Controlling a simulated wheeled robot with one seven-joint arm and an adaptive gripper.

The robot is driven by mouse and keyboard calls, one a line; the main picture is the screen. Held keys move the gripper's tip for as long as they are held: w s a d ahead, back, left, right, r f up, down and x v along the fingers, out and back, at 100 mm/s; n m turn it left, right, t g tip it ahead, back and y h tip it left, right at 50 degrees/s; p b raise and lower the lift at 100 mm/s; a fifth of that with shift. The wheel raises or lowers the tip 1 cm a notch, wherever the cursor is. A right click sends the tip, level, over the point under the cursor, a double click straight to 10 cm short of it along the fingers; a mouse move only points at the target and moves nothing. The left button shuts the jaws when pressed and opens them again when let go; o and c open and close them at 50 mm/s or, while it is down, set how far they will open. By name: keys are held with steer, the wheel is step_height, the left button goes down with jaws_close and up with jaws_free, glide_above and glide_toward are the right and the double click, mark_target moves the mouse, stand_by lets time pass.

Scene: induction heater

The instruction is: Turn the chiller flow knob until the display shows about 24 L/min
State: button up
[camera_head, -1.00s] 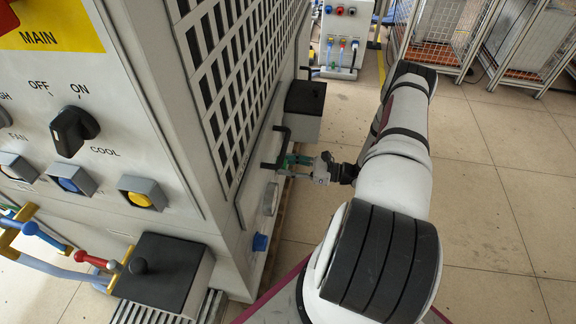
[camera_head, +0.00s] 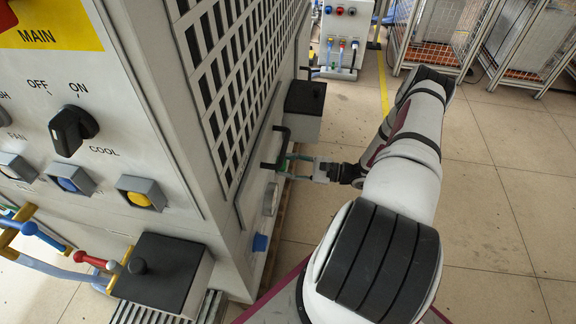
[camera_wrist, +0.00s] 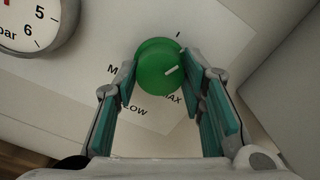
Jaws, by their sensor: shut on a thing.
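The green round knob (camera_wrist: 158,70) sits on the pale panel in the wrist view, with a white pointer mark aimed right and slightly up. Lettering around it is partly hidden; "MAX" and "LOW" can be read. My gripper (camera_wrist: 162,82) is shut on the knob, one teal-padded finger on each side. In the head view my gripper (camera_head: 290,166) reaches the side face of the grey cabinet, near a black handle (camera_head: 276,150); the knob is too small to make out there. No flow display can be read in either view.
A round gauge marked "bar" (camera_wrist: 32,22) is close to the knob at upper left. The cabinet's side holds a vent grille (camera_head: 228,80), a blue fitting (camera_head: 260,242) and a black-topped box (camera_head: 305,98). Open tiled floor (camera_head: 500,210) lies to the right.

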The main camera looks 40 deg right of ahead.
steer(key=n+p, duration=0.1)
steer(key=n, duration=0.9)
steer(key=shift+n, duration=0.3)
stand_by(0.4)
steer(key=o, duration=1.2)
steer(key=v, duration=1.2)
steer(key=shift+d, duration=0.1)
